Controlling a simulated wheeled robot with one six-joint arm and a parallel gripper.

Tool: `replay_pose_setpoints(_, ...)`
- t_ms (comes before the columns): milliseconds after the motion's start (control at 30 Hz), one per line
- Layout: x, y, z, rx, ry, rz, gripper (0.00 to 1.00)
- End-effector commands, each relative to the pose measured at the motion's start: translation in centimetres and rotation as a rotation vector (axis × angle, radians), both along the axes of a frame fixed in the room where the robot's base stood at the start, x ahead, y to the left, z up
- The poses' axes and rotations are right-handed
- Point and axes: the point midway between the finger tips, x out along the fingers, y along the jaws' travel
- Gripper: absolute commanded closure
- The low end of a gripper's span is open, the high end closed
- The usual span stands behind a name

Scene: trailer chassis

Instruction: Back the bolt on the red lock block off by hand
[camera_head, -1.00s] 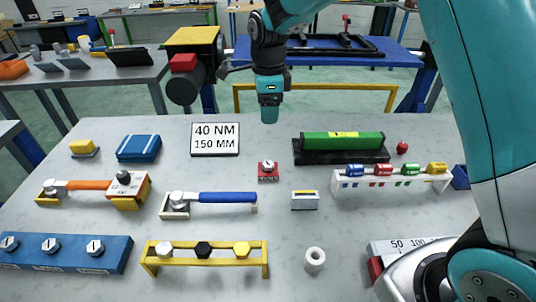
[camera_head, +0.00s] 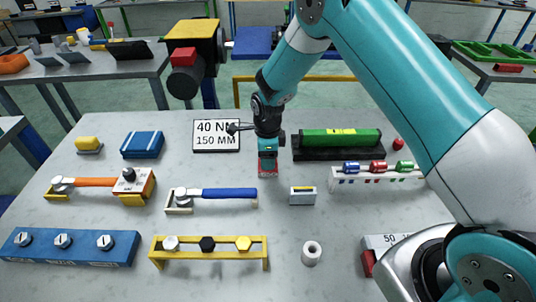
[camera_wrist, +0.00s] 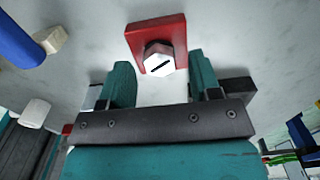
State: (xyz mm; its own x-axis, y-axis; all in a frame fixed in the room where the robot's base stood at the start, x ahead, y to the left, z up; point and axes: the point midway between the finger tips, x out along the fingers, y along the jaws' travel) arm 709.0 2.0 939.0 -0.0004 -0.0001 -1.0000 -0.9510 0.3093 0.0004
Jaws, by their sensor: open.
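The red lock block (camera_wrist: 137,30) sits on the grey table, with a pale hex bolt (camera_wrist: 160,63) on it that has a dark slot line across its face. In the head view the block (camera_head: 268,172) shows only in part below my gripper (camera_head: 268,150), which hides the bolt there. In the wrist view my gripper (camera_wrist: 163,85) is open, its two teal fingers apart. The bolt appears between and just beyond the fingertips, and I see no finger touching it.
A blue-handled wrench (camera_head: 228,193) lies left of the block, and a small white block (camera_head: 303,195) stands to the right. Behind are the 40 NM sign (camera_head: 216,136) and a green bar on a black base (camera_head: 338,142). The yellow bolt rack (camera_head: 209,244) is in front.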

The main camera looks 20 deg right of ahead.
Motion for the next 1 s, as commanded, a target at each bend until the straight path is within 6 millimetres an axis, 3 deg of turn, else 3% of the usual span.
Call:
replay_pose_setpoints(400, -0.01, 0.01, -0.94, 0.0, -0.001, 0.0, 0.43)
replay_pose_setpoints(600, -0.01, 0.01, -0.92, 0.0, -0.001, 0.0, 0.89)
replay_pose_setpoints(633, -0.01, 0.0, -0.92, 0.0, -0.001, 0.0, 0.92)
replay_pose_setpoints(1000, 0.01, 0.0, -0.99, 0.0, -0.001, 0.053, 0.92)
